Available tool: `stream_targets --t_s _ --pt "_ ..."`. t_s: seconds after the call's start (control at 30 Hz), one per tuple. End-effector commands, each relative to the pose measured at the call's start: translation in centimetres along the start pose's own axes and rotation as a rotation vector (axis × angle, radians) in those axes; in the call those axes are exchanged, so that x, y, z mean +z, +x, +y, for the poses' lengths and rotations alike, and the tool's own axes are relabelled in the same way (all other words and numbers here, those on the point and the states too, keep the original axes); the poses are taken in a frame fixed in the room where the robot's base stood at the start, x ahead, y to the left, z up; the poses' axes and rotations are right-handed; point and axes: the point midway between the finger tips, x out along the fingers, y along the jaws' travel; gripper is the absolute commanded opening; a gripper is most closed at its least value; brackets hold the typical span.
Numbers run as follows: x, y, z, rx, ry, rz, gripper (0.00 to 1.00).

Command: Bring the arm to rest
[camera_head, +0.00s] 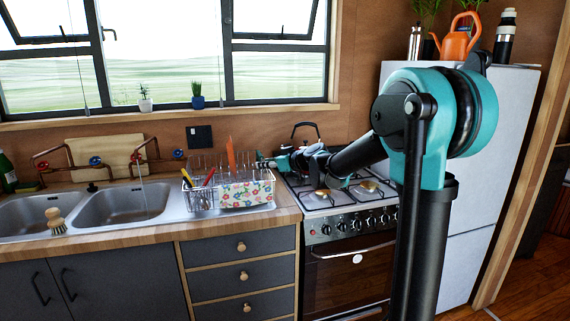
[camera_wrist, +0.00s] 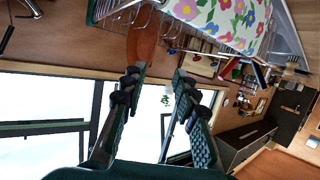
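My gripper (camera_head: 264,163) is at the end of my outstretched arm, over the right end of the dish rack (camera_head: 201,199) beside the stove. In the wrist view my gripper (camera_wrist: 157,76) has its two fingers apart with nothing held between them. An orange utensil (camera_head: 231,153) stands upright in the rack, left of my gripper. It also shows past the fingertips in the wrist view (camera_wrist: 142,42). A flower-patterned item (camera_head: 246,192) sits at the rack's right end; its pattern shows large at the top of the wrist view (camera_wrist: 228,20).
A stove (camera_head: 345,205) with a kettle (camera_head: 305,133) at its back stands below and behind my arm. A white fridge (camera_head: 480,200) is to the right. The double sink (camera_head: 122,203) with a brush (camera_head: 56,222) is at the left. Windows are behind the counter.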

Motion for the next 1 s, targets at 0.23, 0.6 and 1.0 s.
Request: stream_targets --t_s 0.23,0.6,1.0 --pt "5.1 -4.2 -1.7 0.004 0.065 -0.123 0.29" --pt "20.6 -16.8 -6.0 0.144 0.289 -0.482 0.29" --pt "36.7 -32.4 -10.2 0.52 0.566 -0.816 0.29"
